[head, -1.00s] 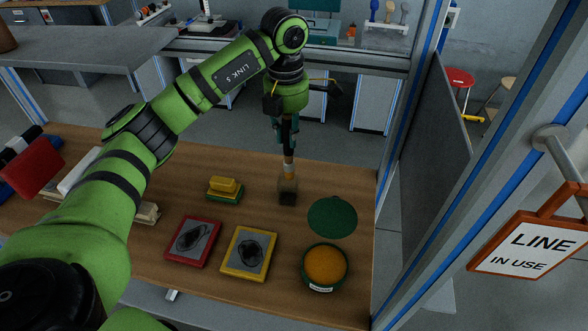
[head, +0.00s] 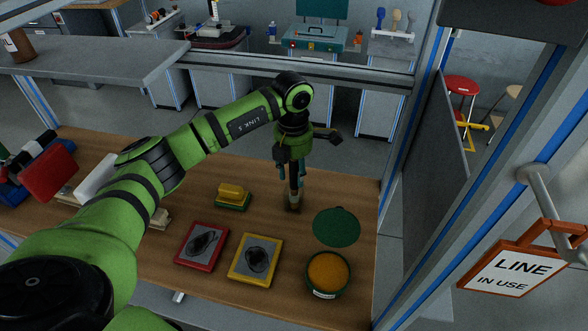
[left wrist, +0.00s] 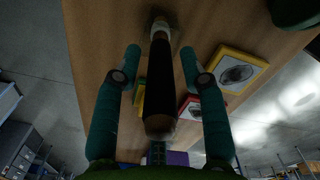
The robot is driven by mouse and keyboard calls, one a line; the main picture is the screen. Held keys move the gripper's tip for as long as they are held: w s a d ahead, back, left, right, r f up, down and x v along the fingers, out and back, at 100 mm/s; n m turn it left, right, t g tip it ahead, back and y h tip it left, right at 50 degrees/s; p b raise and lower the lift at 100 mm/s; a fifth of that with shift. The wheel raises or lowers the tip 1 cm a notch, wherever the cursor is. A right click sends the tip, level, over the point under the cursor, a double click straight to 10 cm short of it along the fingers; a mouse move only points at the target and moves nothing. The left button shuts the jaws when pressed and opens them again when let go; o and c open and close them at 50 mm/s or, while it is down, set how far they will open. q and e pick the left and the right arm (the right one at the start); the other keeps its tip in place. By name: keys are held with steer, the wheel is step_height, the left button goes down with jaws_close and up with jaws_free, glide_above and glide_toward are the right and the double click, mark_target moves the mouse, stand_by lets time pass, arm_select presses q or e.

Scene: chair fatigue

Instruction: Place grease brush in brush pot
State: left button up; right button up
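My left gripper (head: 291,183) points down over the back right of the workbench. The grease brush (left wrist: 160,85) stands nearly upright between its fingers, dark handle toward the wrist camera and a pale band lower down. In the left wrist view the fingers (left wrist: 160,52) are apart, with a gap on each side of the handle. In the head view the brush's lower end (head: 293,206) is dark brown and appears at bench level; whether a small pot surrounds it is unclear. A green tub with orange contents (head: 328,271) sits to the front right; its label is unreadable. My right gripper is out of view.
A flat green disc (head: 337,227) lies right of the brush. A red-framed plate (head: 185,257) and yellow-framed plate (head: 239,268) lie in front. A yellow-and-green block (head: 233,197) is to the left. A metal post borders the bench's right side.

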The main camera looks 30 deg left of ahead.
arm_select(q)
steer(key=shift+r+b, duration=0.35)
steer(key=shift+r, duration=0.2)
step_height(320, 180, up, 10)
steer(key=b, duration=0.3)
steer(key=shift+a+f, duration=0.1)
steer(key=shift+s+r, duration=0.1)
steer(key=shift+r, duration=0.55)
